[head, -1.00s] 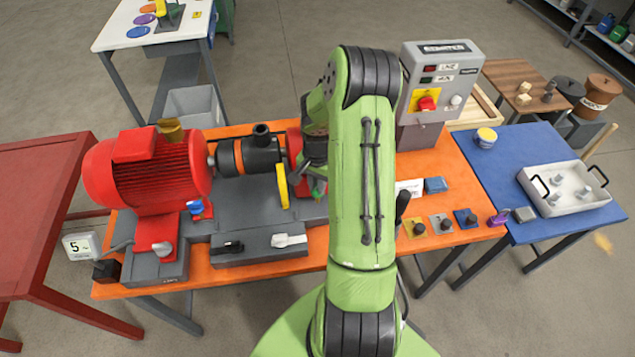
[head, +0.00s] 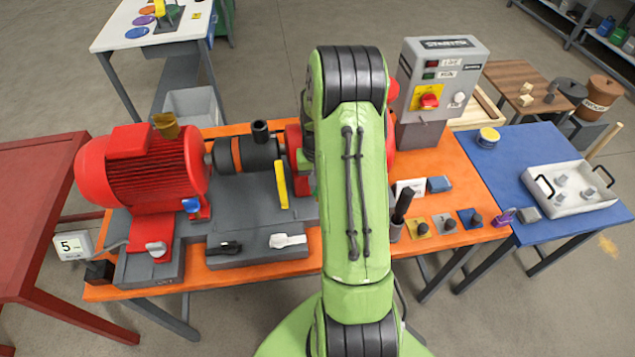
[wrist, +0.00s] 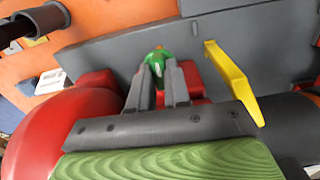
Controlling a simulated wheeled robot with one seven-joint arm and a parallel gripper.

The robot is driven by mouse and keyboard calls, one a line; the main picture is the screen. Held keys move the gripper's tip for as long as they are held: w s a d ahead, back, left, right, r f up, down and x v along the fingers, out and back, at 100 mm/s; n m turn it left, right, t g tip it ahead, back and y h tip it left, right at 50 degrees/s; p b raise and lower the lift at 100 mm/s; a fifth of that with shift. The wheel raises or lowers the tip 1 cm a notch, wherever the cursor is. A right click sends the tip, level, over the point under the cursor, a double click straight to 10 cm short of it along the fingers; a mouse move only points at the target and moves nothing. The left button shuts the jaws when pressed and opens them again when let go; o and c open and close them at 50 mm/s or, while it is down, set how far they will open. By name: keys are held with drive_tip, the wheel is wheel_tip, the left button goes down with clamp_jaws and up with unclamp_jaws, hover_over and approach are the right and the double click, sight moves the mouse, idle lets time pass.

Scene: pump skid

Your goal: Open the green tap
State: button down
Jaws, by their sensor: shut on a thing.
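The green tap (wrist: 155,62) shows at the upper middle of the wrist view, between the tips of my gripper (wrist: 160,75). The grey fingers are closed on it, one on each side, and its green end sticks out past the tips. Red parts lie around and below the fingers. In the head view my green arm stands in front of the pump and hides the tap and most of my gripper. How far the tap is turned cannot be told.
A yellow lever (wrist: 232,80) stands close to the right of my fingers; it also shows in the head view (head: 281,185). The red motor (head: 150,170) is at left on the orange bench. The grey starter box (head: 440,80) stands behind, at right.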

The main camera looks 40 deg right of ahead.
drive_tip(key=shift+n, duration=0.4)
drive_tip(key=c, duration=1.1)
unclamp_jaws()
wheel_tip(320, 180, up, 16)
drive_tip(key=shift+f, duration=0.1)
